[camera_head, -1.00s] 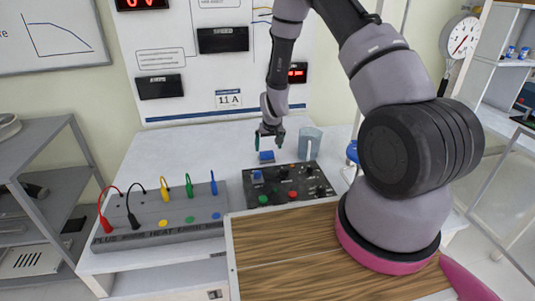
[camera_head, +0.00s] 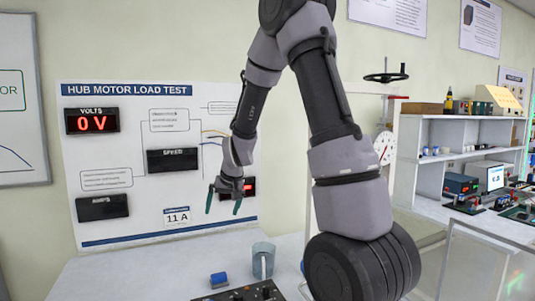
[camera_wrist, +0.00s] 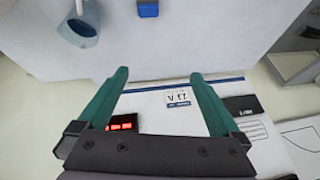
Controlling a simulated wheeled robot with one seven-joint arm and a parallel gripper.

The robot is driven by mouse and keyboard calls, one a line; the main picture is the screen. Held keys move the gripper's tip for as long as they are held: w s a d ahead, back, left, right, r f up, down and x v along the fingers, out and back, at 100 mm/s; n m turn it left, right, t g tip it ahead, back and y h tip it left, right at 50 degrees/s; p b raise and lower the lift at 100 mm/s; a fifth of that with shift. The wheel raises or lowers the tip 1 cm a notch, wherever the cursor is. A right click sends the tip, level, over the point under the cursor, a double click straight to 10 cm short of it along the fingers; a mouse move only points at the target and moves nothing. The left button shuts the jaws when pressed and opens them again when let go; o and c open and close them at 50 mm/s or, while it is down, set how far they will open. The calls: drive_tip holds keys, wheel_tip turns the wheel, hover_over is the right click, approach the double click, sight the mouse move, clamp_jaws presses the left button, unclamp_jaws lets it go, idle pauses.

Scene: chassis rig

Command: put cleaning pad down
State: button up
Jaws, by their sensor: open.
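The cleaning pad, a small blue block with a grey underside (camera_head: 219,280), lies on the white table top behind the black control box. It also shows at the top edge of the wrist view (camera_wrist: 148,9). My gripper (camera_head: 223,209) is open, its two green fingers spread apart. It hangs well above the pad, in front of the test board. In the wrist view nothing is between the fingertips (camera_wrist: 159,73), and the pad lies apart beyond them.
A translucent grey-blue cup (camera_head: 263,260) stands on the table just right of the pad. The black control box with knobs (camera_head: 240,293) is in front. The load test board (camera_head: 150,165) rises behind. The table left of the pad is clear.

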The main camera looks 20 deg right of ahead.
drive_tip(key=s+d+r+m, duration=0.1)
drive_tip(key=s+r, duration=0.4)
drive_tip(key=r, duration=0.2)
drive_tip(key=s+d+r, duration=0.1)
drive_tip(key=s+r, duration=0.4)
drive_tip(key=r, duration=0.3)
drive_tip(key=s+d+r+m+t, duration=0.1)
drive_tip(key=s+r, duration=0.2)
drive_tip(key=s, duration=0.5)
drive_tip(key=s+d+r, duration=0.2)
drive_tip(key=s+r, duration=0.2)
drive_tip(key=s, duration=0.4)
drive_tip(key=shift+s+r+m+t, duration=0.2)
drive_tip(key=shift+s+m+t, duration=0.15)
drive_tip(key=shift+m+t, duration=0.05)
